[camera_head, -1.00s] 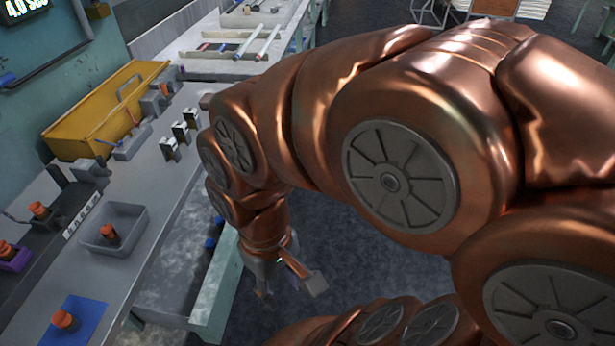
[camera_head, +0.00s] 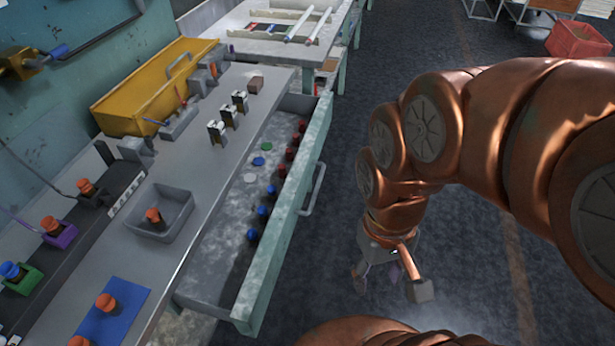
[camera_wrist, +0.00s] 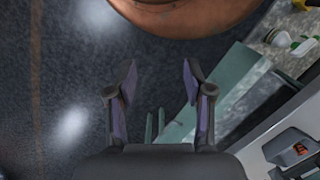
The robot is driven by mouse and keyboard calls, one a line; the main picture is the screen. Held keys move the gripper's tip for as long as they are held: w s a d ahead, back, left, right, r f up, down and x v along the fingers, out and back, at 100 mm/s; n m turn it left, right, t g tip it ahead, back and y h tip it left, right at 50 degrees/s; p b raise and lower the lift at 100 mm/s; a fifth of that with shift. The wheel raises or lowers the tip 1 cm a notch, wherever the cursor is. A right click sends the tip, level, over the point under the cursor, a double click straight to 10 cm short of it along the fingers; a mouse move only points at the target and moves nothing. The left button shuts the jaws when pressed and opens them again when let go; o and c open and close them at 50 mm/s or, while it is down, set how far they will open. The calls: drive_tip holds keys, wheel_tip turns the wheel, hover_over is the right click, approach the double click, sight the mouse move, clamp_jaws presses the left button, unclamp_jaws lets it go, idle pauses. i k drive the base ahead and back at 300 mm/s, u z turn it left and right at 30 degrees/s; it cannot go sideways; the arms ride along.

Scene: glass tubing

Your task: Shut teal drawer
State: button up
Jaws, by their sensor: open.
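The teal drawer (camera_head: 291,219) is pulled out from under the grey workbench in the head view. Its front panel faces right and carries a grey bar handle (camera_head: 314,189). Inside lie several red and blue knobs and a few flat discs. My gripper (camera_head: 388,292) hangs to the right of the drawer front, over the floor, apart from the handle. In the wrist view my gripper (camera_wrist: 160,85) has its two fingers spread with nothing between them. The teal drawer front (camera_wrist: 238,85) shows there to the right of the fingers.
The workbench (camera_head: 185,205) holds a yellow bin (camera_head: 150,90), a grey tray (camera_head: 160,212) with an orange-topped item, and a blue mat (camera_head: 118,310). A red crate (camera_head: 578,42) stands at the far right. The floor between drawer and arm is clear.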

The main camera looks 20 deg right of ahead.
sight(228, 279)
drive_tip(key=k, duration=0.4)
drive_tip(key=u, duration=0.8)
drive_tip(key=i, duration=0.5)
drive_tip(key=z, duration=0.45)
